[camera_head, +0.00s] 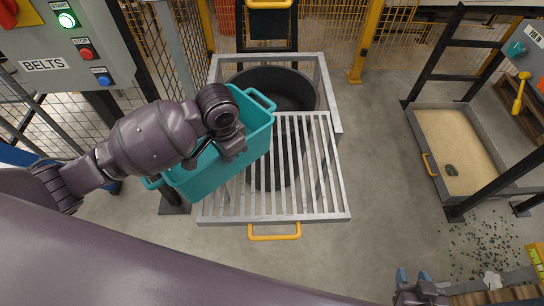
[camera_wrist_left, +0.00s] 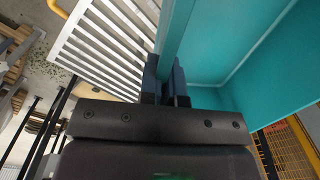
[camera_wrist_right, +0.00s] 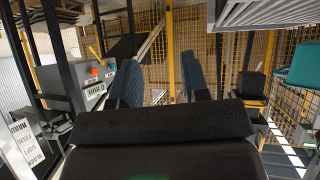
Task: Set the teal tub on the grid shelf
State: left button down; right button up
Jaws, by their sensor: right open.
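The teal tub (camera_head: 195,172), open-topped with a loop handle at its far end, is over the left part of the grid shelf (camera_head: 320,165). The shelf is pale metal bars with a yellow front handle. My left gripper (camera_wrist_left: 165,75) is shut on the tub's wall; in the head view its arm covers part of the tub. In the left wrist view the bars lie beyond the wall; whether the tub touches them I cannot tell. My right gripper (camera_head: 413,276) is open and empty at the bottom right, apart from the tub; its spread fingers show in the right wrist view (camera_wrist_right: 162,92).
A dark round bin (camera_head: 285,80) stands within the frame behind and below the bars. A BELTS button panel (camera_head: 55,45) is at the upper left. A sand tray (camera_head: 460,145) lies right, with scattered gravel (camera_head: 485,240) below it. Floor between shelf and tray is clear.

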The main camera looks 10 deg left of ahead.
pick_arm(q)
jog(key=w+r+m+b, duration=0.35)
jog(key=w+m, duration=0.45)
jog(key=m, duration=0.7)
jog(key=m+b, duration=0.5)
jog(key=m, duration=1.9)
send_near(255, 109)
jog(key=shift+g+h, duration=0.4)
jog(key=f+b, duration=0.1)
jog(key=f, duration=0.2)
jog(key=w+f+b, duration=0.1)
jog(key=f, duration=0.3)
jog(key=f+b, duration=0.1)
jog(key=f, duration=0.2)
jog(key=shift+w+a+f, duration=0.3)
jog(key=shift+a, duration=0.05)
jog(key=shift+f, duration=0.5)
notch_tip(255, 109, down, 5)
jog(key=shift+f+b, duration=0.15)
jog(key=shift+b, duration=0.65)
jog(key=shift+f, duration=0.25)
jog(key=shift+r, duration=0.2)
pick_arm(e)
notch_tip(255, 109, down, 9)
jog(key=n, duration=0.1)
jog(key=shift+w+a+r+n+g+y, duration=0.15)
jog(key=shift+w+a+n+g+y, duration=0.15)
jog(key=shift+a+n+g, duration=0.1)
